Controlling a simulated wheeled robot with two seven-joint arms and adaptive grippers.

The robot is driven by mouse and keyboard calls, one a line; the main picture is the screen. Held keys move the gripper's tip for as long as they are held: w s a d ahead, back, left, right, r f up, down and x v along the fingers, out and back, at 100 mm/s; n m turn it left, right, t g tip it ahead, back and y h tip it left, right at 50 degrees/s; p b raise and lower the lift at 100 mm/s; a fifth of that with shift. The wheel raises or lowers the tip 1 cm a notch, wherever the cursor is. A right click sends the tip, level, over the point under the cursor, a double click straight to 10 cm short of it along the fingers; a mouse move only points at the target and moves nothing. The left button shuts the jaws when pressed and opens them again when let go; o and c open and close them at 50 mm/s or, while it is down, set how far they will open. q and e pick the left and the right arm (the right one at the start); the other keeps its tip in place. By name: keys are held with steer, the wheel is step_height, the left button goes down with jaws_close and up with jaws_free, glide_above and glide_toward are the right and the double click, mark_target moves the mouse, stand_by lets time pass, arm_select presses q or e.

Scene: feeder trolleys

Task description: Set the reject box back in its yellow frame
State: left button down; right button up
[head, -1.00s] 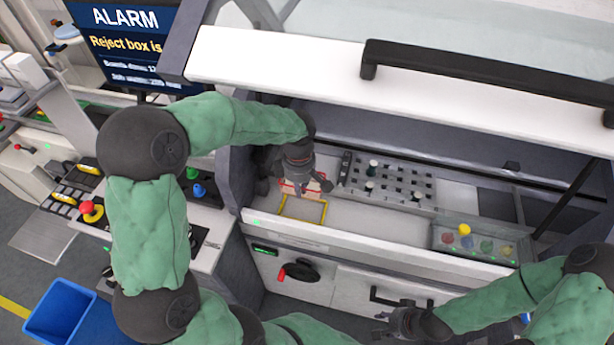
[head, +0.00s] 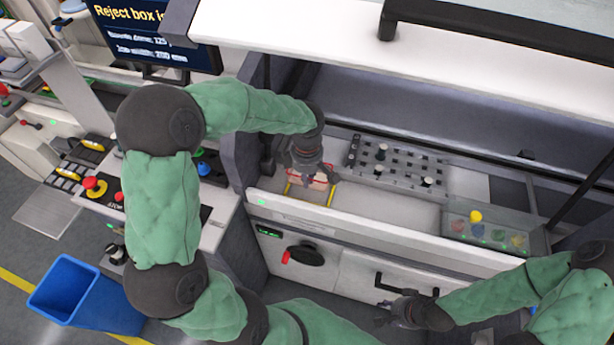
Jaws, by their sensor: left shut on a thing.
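The reject box (head: 319,180) is a small pale box with red edges in the head view. It is in my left gripper (head: 312,178), which points down from above and is shut on it, hiding part of it. The yellow frame (head: 329,196) is on the pale ledge inside the open machine, under and just in front of the box. The box overlaps the frame in the picture; I cannot tell whether it touches the ledge. My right gripper (head: 384,313) is empty at the lower right, in front of the drawer handle, with its fingers apart.
A grey perforated plate (head: 398,165) with pegs lies right of the frame. A clear-lidded bin (head: 487,226) with coloured pieces is further right. The raised white cover (head: 290,40) hangs above. A red-handled knob (head: 303,254) and a black handle (head: 405,287) are on the front.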

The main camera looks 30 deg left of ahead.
arm_select(q)
steer(key=shift+f+b, duration=1.45)
steer(key=shift+f, duration=1.15)
steer(key=shift+f+b, duration=0.7)
steer(key=shift+f, duration=0.05)
steer(key=c, duration=1.1)
jaws_free()
steer(key=shift+o, duration=0.2)
steer(key=shift+r, duration=0.1)
steer(key=shift+r+p, duration=2.55)
steer(key=shift+r, duration=1.4)
